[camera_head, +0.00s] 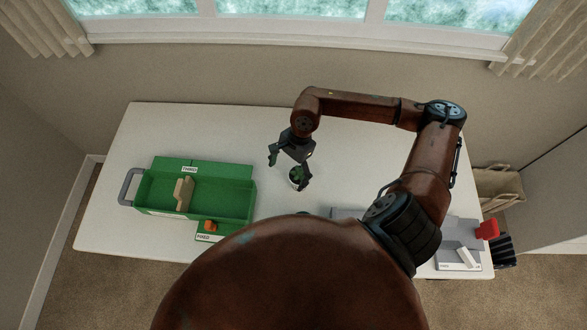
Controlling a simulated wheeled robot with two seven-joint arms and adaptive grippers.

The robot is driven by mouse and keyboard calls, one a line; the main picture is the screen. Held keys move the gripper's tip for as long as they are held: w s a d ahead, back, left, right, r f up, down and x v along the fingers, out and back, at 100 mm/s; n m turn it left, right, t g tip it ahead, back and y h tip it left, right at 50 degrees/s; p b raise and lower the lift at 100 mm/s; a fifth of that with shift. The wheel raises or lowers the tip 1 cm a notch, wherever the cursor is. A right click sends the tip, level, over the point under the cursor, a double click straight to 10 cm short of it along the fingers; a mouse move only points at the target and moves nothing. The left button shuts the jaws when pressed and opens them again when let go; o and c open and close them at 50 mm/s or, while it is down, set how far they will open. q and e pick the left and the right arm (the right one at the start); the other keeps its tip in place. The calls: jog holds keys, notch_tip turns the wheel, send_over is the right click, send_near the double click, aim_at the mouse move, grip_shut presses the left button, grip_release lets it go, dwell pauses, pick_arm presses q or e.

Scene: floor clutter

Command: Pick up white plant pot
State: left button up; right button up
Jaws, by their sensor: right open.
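The white plant pot (293,183), small and with a green plant in it, stands on the white table (240,128) near its middle. My right gripper (288,174) is open above the pot, pointing down, with its fingers spread. The pot shows between the fingers, close to the right-hand finger, which hides part of it. I cannot tell whether that finger touches the pot. My left gripper is not in view.
A green box (240,200) with a grey handle holds a tan wooden piece (183,194). A small orange object (210,226) lies in front of it. At the right front are a grey tray (455,240) and a red object (487,229). The table's back left is clear.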

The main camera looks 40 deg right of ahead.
aim_at(300, 171)
jog(key=d+n+h, duration=0.1)
jog(key=d+f+n+h, duration=0.1)
jog(key=d, duration=0.1)
jog(key=d+f+n+h, duration=0.1)
jog(key=d, duration=0.1)
jog(key=shift+w+d, duration=0.15)
jog(key=shift+d, duration=0.1)
jog(key=f, duration=0.5)
jog(key=w+f+p, duration=0.1)
jog(key=f, duration=0.1)
jog(key=shift+d+f, duration=0.2)
jog(key=shift+d, duration=0.2)
jog(key=c, duration=1.6)
